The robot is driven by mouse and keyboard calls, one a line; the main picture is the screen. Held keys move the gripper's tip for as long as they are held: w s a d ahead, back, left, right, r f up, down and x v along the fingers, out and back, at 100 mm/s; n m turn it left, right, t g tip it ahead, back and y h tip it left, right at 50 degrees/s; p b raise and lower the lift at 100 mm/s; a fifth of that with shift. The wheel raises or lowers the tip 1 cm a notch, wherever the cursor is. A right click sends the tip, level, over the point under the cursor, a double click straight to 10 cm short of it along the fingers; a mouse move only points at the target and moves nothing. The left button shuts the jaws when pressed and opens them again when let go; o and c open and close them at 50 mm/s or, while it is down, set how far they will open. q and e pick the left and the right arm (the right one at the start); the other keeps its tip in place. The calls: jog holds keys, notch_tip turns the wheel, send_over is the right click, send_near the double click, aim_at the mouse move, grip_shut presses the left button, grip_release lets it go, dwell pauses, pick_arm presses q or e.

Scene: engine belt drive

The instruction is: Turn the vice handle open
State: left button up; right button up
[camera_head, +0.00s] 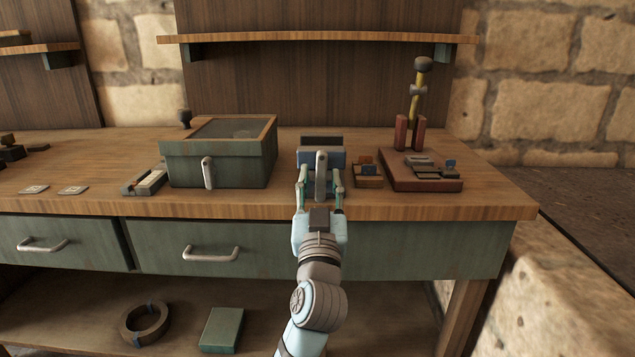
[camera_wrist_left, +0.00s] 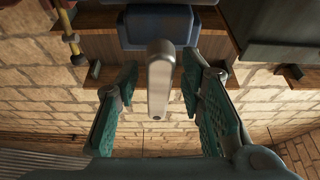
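The blue vice (camera_head: 309,157) stands on the workbench near its front edge. Its grey handle (camera_head: 321,170) is a flat bar standing upright on the front face. My left gripper (camera_head: 320,177) is in front of the vice, with one finger on each side of the handle. In the left wrist view the handle (camera_wrist_left: 158,85) lies between the two spread green fingers, with a gap on both sides. The blue vice body (camera_wrist_left: 158,28) is behind it. The left gripper is open and holds nothing. My right gripper is not in view.
A green box (camera_head: 222,172) with a front latch stands left of the vice. A small wooden tray (camera_head: 368,181) and a red stand (camera_head: 400,184) are close on the right. The wooden bench top (camera_head: 490,198) is clear at its right end.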

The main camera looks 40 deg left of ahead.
aim_at(321, 151)
pick_arm(q)
jog(key=shift+d+r, duration=0.1)
notch_tip(321, 151, up, 10)
dwell(0.4)
dwell(0.4)
